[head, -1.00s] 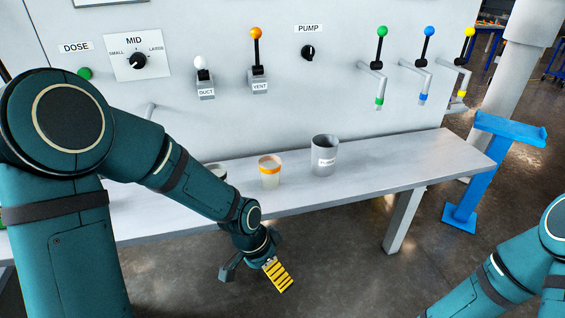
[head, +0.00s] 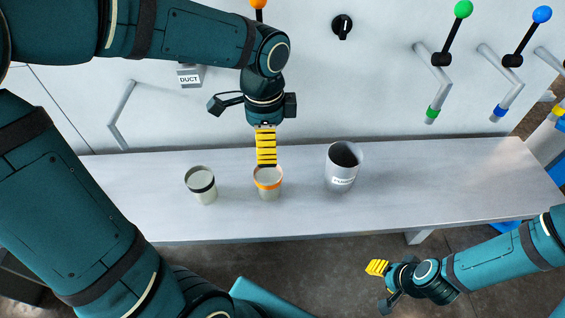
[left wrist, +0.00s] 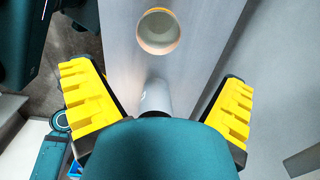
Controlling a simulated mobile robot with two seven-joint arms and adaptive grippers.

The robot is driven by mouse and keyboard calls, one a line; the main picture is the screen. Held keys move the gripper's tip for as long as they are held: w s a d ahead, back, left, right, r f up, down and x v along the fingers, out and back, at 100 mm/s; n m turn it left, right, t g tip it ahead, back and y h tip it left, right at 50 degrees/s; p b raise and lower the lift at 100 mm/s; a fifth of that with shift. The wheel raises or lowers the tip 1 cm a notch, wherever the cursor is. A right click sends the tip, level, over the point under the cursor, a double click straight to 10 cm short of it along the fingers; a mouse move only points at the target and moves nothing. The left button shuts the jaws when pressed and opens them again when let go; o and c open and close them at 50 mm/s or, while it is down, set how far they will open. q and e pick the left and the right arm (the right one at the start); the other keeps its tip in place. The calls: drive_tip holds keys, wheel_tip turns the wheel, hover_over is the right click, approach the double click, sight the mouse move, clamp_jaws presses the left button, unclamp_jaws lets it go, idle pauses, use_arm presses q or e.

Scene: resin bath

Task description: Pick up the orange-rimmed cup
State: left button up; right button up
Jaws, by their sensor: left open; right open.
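The orange-rimmed cup (head: 268,187) stands upright on the bench, a pale cup with an orange band at its rim. It also shows in the left wrist view (left wrist: 158,33), seen from above, near the top and beyond the spread fingers. My left gripper (head: 266,160) is open, pointing down just behind or above the cup in the head view; I cannot tell if it touches the rim. My right gripper (head: 380,285) is open and empty in front of the bench.
A black-banded cup (head: 201,188) stands left of the orange-rimmed cup. A labelled grey container (head: 343,165) stands to its right. The bench (head: 450,180) is clear farther right. The wall panel with levers (head: 440,60) rises behind.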

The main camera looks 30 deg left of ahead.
use_arm(q)
drive_tip(key=b, duration=0.2)
approach(268, 180)
drive_tip(key=s+d, duration=0.1)
drive_tip(key=s, duration=0.1)
drive_tip(key=shift+d+f+b, duration=0.2)
drive_tip(key=shift+f+b, duration=0.3)
drive_tip(key=shift+f, duration=2.75)
drive_tip(key=c, duration=1)
use_arm(e)
drive_tip(key=f, duration=0.1)
drive_tip(key=s+f, duration=0.1)
drive_tip(key=shift+a+f, duration=0.1)
drive_tip(key=shift+f, duration=0.3)
